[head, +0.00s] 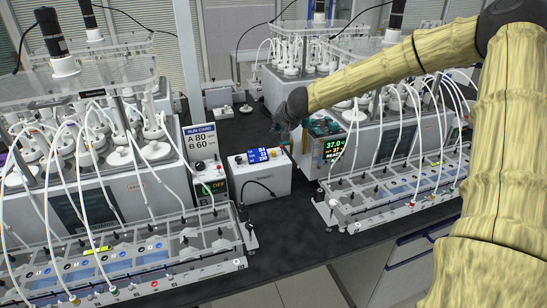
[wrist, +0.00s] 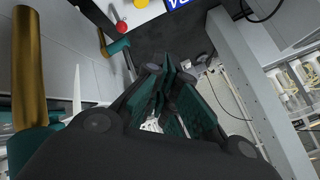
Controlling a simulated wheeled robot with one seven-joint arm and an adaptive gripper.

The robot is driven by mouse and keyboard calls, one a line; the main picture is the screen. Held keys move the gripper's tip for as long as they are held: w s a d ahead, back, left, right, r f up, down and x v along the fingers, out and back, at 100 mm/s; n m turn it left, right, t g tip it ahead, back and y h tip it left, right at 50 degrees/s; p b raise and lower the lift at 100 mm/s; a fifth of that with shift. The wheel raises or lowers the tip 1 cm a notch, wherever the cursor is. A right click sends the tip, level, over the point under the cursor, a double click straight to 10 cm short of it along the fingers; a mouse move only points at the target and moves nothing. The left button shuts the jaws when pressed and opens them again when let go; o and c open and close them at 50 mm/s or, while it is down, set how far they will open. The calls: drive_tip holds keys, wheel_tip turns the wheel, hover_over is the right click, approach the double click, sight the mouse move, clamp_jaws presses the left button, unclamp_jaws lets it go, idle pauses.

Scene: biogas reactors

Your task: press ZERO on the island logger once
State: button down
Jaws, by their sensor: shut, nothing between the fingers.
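A white box (head: 262,182) with a lit blue display (head: 258,156) stands on the black bench and looks like the logger. No ZERO label is readable. My gripper (head: 283,137) hangs above and behind the right end of this box. In the wrist view my gripper (wrist: 163,72) is shut and empty, its teal fingers together. At the top of that view are a white panel with a red button (wrist: 122,27), a yellow button (wrist: 141,3) and part of a blue area. The fingertips appear apart from these buttons.
Left of the box stand a small unit (head: 209,183) reading OFF and a run card (head: 201,141). A teal controller (head: 331,150) reading 37.0 is close on the right. Reactor racks with tubes crowd both sides. The black bench front (head: 285,225) is clear.

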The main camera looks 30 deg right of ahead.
sight(273, 154)
drive_tip(key=f+b, duration=0.1)
drive_tip(key=f, duration=0.1)
drive_tip(key=w+f+b, duration=0.1)
drive_tip(key=f+b, duration=0.1)
drive_tip(key=shift+a, duration=0.2)
drive_tip(key=shift+s+d+f, duration=0.1)
drive_tip(key=shift+s+f, duration=0.05)
drive_tip(key=shift+f, duration=0.2)
drive_tip(key=shift+s+d+f+b, duration=0.1)
drive_tip(key=shift+s+f+b, duration=0.25)
drive_tip(key=shift+b, duration=0.1)
drive_tip(key=shift+w+a+f, duration=0.15)
drive_tip(key=shift+w+a, duration=0.05)
drive_tip(key=shift+w, duration=0.05)
drive_tip(key=shift+s+d, duration=0.1)
idle(0.4)
